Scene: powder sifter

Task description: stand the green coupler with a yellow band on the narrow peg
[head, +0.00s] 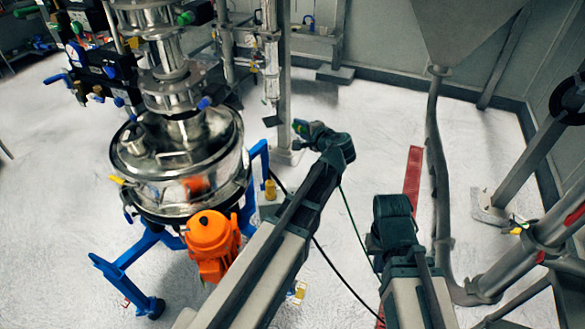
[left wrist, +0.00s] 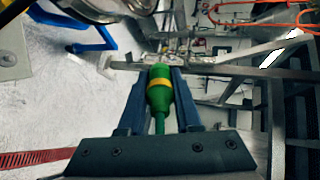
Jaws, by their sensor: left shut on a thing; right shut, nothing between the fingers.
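The green coupler (left wrist: 159,105) with a yellow band (left wrist: 159,84) is between the two fingers of my left gripper (left wrist: 160,80) in the left wrist view. The gripper is shut on it. In the head view my left gripper (head: 303,128) reaches out near the centre, to the right of the steel sifter, and a small green end of the coupler shows at its tip. My right gripper (head: 393,206) is lower right of it, shut and empty, with its fingers mostly hidden by its own body. I cannot make out the narrow peg in either view.
The steel sifter (head: 175,170) with its orange motor (head: 212,240) stands on a blue wheeled frame (head: 137,270) at left. A grey post (head: 271,50) rises just behind my left gripper. A hopper (head: 460,30) and pipes stand at right. Pale floor lies between.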

